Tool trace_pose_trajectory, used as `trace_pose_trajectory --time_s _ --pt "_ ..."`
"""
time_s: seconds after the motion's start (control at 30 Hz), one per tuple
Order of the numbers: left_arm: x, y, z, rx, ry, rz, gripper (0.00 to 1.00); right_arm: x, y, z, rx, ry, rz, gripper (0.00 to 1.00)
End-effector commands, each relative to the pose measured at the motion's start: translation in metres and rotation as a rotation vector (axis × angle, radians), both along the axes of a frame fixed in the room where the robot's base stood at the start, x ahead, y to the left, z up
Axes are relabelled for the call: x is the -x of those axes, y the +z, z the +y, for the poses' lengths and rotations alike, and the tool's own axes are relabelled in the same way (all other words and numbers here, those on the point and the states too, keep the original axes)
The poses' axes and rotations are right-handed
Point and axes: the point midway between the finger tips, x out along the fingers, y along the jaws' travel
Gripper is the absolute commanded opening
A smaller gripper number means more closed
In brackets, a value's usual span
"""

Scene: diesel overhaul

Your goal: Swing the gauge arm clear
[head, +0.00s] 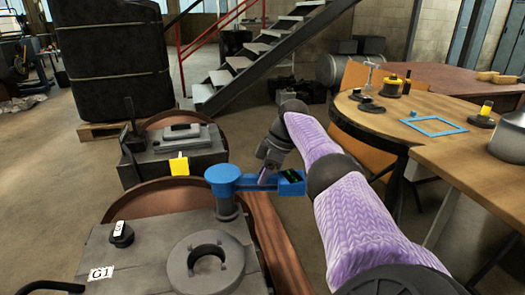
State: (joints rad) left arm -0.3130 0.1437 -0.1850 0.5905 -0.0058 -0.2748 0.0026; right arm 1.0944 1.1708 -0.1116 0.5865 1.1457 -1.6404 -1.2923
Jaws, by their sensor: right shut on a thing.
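The blue gauge arm (245,183) sits on a grey post at the right edge of the near engine block labelled G1 (150,258). Its round hub is on the post and the arm extends to the right, ending in a box with a dark display (291,177). My right gripper (264,181) comes in from the right, under my purple-sleeved arm, and is shut on the gauge arm between hub and display. The fingertips are small and partly hidden. A grey ring-shaped opening (206,263) on the block's top is uncovered, left of my arm. My left gripper is not in view.
A second engine block (175,150) with a yellow tag stands behind the near one. Floor shows between the blocks and the table. Stairs stand at the back.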

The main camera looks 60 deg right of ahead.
Motion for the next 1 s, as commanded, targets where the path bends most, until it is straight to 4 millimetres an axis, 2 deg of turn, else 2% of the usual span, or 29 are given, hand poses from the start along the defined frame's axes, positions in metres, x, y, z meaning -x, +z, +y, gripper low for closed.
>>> trace_pose_trajectory --time_s 0.33,0.37,0.5,0.53,0.77,0.83,1.0 --pt "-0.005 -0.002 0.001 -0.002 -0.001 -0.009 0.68 0.0 -0.001 0.001 0.0 0.004 0.006 0.0" --pt "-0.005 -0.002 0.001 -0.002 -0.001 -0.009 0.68 0.0 -0.001 0.001 0.0 0.003 0.006 0.31" --pt "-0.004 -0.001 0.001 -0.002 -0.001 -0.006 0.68 0.0 -0.001 0.0 0.0 0.003 0.004 0.61" --pt "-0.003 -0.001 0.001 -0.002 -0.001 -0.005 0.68 0.0 -0.001 0.0 0.0 0.003 0.004 0.65" --pt "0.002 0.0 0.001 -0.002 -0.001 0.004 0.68 0.0 0.0 0.0 0.0 0.001 0.002 0.65" --pt "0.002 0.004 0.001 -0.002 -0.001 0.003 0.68 0.001 0.005 -0.001 0.0 0.001 0.0 0.65" --pt "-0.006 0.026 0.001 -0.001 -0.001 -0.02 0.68 0.014 0.048 -0.008 0.001 -0.001 -0.007 0.65"
